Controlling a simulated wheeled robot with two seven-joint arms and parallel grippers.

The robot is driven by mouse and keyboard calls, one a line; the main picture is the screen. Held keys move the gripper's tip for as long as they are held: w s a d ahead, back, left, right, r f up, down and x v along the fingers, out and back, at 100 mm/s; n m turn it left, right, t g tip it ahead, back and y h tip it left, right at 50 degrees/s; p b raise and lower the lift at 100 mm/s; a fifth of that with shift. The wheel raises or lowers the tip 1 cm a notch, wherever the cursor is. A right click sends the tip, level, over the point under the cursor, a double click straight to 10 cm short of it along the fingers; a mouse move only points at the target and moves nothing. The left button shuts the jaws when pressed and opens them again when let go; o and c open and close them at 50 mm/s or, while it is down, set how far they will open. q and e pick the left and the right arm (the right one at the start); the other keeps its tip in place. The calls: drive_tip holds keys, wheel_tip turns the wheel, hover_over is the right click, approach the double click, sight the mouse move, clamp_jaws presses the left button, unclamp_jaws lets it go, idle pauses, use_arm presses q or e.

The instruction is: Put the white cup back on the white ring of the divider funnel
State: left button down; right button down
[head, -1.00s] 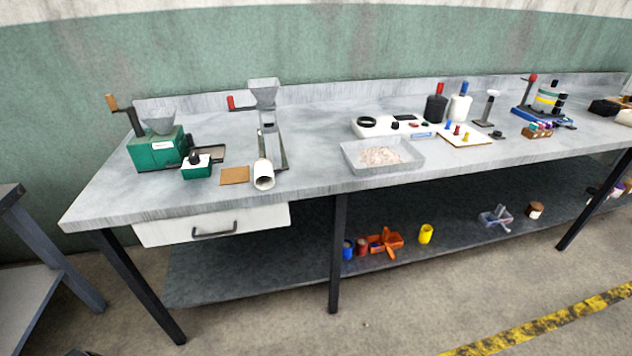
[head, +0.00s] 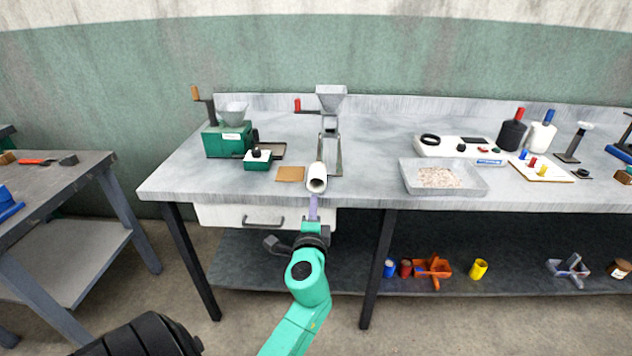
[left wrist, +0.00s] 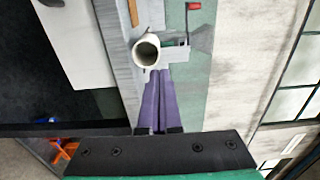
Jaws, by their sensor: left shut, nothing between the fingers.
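The white cup (head: 317,178) lies on its side near the bench's front edge, its open mouth facing me. It also shows in the left wrist view (left wrist: 146,51) just beyond the fingertips. The divider funnel (head: 331,98) is a grey hopper on a stand behind the cup, with a red-handled crank at its left. I cannot make out its white ring clearly. My left gripper (head: 313,200) is in front of the bench edge, just below the cup in the picture. Its purple fingers (left wrist: 158,82) are shut and empty. My right gripper is not in view.
A brown pad (head: 290,174) lies left of the cup. The green mill (head: 227,140) stands farther left, and a grey tray (head: 475,187) of grain is to the right. A white drawer (head: 230,215) is under the bench top. Bench space right of the cup is clear.

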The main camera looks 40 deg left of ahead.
sight(317, 177)
use_arm(q)
drive_tip(key=x, duration=0.9)
drive_tip(key=shift+w+p, duration=0.1)
drive_tip(key=shift+p, duration=0.3)
